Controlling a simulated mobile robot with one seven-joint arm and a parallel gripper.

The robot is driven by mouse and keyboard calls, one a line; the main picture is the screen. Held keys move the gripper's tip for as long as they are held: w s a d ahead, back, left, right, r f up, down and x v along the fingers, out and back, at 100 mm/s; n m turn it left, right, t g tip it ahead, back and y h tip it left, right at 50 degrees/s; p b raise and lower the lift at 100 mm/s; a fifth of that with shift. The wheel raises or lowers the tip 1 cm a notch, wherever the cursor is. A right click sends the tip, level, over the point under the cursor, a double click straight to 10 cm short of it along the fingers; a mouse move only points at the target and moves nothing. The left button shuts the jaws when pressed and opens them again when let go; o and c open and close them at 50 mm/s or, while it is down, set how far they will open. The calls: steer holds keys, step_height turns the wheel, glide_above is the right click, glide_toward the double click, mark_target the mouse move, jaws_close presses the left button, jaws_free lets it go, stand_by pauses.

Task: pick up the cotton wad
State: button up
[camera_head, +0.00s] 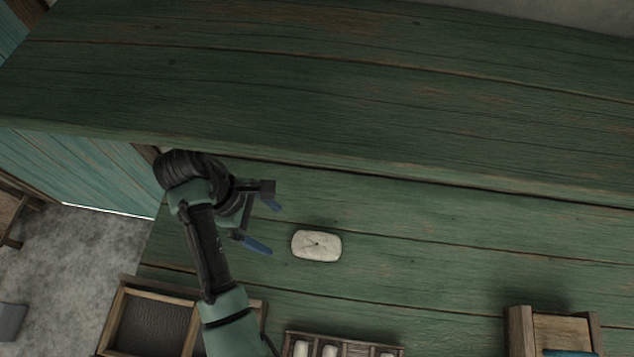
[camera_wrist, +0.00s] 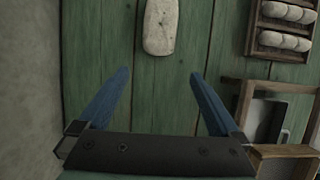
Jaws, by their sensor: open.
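The cotton wad (camera_head: 316,245), a whitish rounded block with a small dark mark in its middle, lies on the green plank surface. It also shows at the top of the wrist view (camera_wrist: 161,27), partly cut off by the frame edge. My gripper (camera_head: 263,226) is to the left of the wad in the head view, with its blue fingers apart. In the wrist view the fingers (camera_wrist: 160,74) are spread, with bare green planks between them. The wad lies beyond the fingertips, apart from them.
A divided wooden tray (camera_head: 343,338) with white rolls stands at the front edge of the head view. A wooden frame box (camera_head: 152,322) is at lower left, partly behind my arm. Another wooden holder (camera_head: 520,330) is at lower right. Planks right of the wad are clear.

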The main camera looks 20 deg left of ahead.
mark_target(292, 241)
steer(key=x, duration=0.9)
steer(key=shift+w+a+f, duration=0.1)
steer(key=shift+w+f, duration=0.1)
steer(key=shift+f, duration=0.1)
steer(key=c, duration=1.4)
step_height(292, 241, up, 10)
steer(key=shift+p, duration=0.45)
